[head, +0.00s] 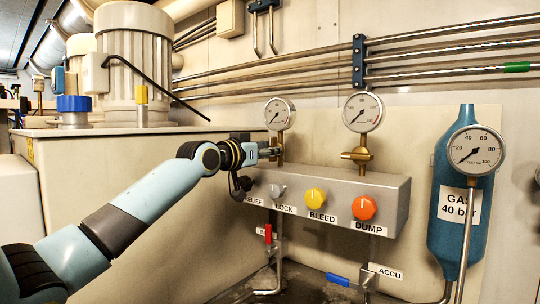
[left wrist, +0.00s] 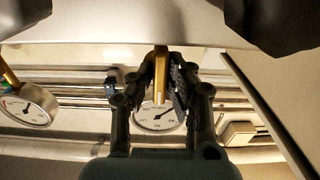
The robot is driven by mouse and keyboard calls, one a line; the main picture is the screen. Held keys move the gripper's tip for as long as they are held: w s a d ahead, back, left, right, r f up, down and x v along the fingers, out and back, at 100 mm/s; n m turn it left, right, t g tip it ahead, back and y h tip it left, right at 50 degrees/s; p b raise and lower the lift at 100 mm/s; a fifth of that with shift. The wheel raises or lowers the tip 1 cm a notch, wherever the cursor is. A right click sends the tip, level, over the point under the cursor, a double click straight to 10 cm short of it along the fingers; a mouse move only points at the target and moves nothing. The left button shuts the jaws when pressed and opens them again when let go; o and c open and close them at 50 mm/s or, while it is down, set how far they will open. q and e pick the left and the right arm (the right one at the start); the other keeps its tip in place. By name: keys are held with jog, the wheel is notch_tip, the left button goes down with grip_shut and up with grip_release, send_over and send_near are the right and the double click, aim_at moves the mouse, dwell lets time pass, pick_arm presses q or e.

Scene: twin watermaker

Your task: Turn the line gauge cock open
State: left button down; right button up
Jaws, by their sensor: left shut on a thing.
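The left brass gauge cock (head: 279,155) stands on the grey block, under the left round gauge (head: 280,114). I take it as the line gauge cock, as the LINE label is on that side. My left gripper (head: 268,150) comes in from the left and is shut at this cock, hiding its handle. In the left wrist view, my gripper's dark fingers (left wrist: 165,80) close on either side of the brass part (left wrist: 160,72), with the gauge (left wrist: 157,114) behind. How far the handle is turned cannot be seen. My right gripper is not in view.
The grey block (head: 386,191) carries a yellow BLEED knob (head: 316,197), an orange DUMP knob (head: 364,207) and a grey LOCK knob (head: 277,190). A second cock (head: 357,154) and gauge (head: 362,112) stand to the right. A blue gas bottle (head: 452,215) is farther right.

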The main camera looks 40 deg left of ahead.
pick_arm(q)
jog(key=shift+f, duration=0.15)
jog(key=c, duration=1.3)
grip_release()
jog(key=shift+s, duration=0.25)
jog(key=shift+s+a, duration=0.15)
jog(key=shift+s, duration=1.6)
jog(key=shift+s+a, duration=0.1)
jog(key=shift+s, duration=1.65)
